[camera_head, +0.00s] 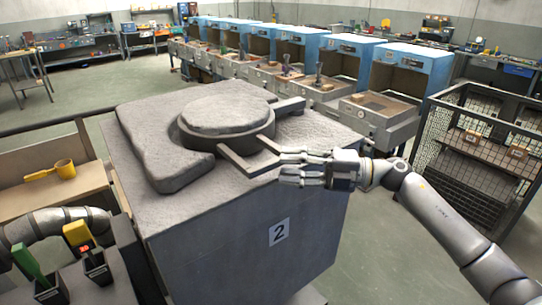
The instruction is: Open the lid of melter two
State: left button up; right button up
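Melter two (240,236) is a large grey block with a "2" label (278,232) on its front. Its round stone-grey lid (226,114) lies flat on top, seated in a dark ring and closed. A dark fork-like handle (236,163) sticks out from the lid toward the front right. My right gripper (282,168) reaches in from the right with its fingers apart, at the handle's outer end. I cannot tell whether the fingers touch the handle or go around it. My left gripper is out of view.
A yellow-handled tool (76,234) and a green-handled tool (28,262) stand in dark holders at lower left. A yellow cup-like item (64,168) lies on a wooden shelf. A wire cage rack (484,140) stands right. Blue-topped stations (412,62) line the back.

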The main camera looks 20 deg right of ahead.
aim_at(276, 164)
jog(key=p+x, duration=0.1)
jog(key=x, duration=0.3)
jog(key=shift+r, duration=0.15)
jog(key=shift+w+a, duration=0.15)
jog(key=shift+a, duration=0.25)
jog(key=shift+f, duration=0.2)
jog(key=shift+c, duration=1.8)
jog(key=c, duration=0.5)
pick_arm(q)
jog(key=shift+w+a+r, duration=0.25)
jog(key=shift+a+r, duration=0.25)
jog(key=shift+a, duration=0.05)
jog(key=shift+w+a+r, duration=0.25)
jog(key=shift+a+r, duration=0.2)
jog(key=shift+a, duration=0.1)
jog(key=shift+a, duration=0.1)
